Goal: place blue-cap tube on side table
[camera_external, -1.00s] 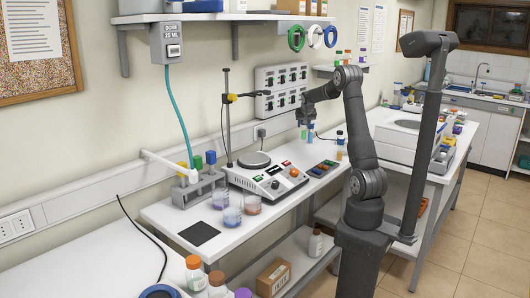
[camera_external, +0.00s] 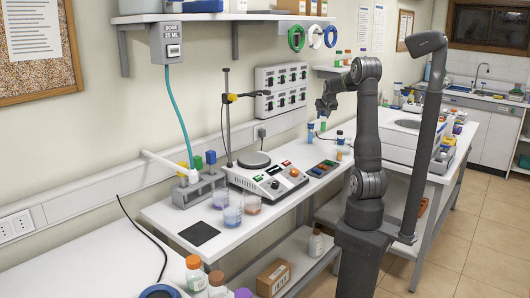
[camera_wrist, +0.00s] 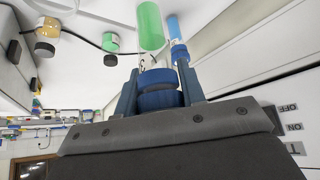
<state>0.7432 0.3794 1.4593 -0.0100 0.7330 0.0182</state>
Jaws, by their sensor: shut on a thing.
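My gripper (camera_external: 325,110) is shut on the blue cap (camera_wrist: 160,88) of a tube, one finger on each side of the cap. The tube holds green liquid (camera_wrist: 150,25), and in the external view it hangs upright below the gripper (camera_external: 323,126), over the back right of the white side table (camera_external: 170,212). A second tube with blue contents (camera_external: 311,131) is just left of it and also shows close beside it in the wrist view (camera_wrist: 176,27). I cannot tell whether the two touch.
Small bottles (camera_external: 340,138) stand to the right of the held tube. A tray with coloured pieces (camera_external: 322,168) and a hotplate (camera_external: 265,176) are nearer the front. A switch panel (camera_external: 281,91) is on the wall.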

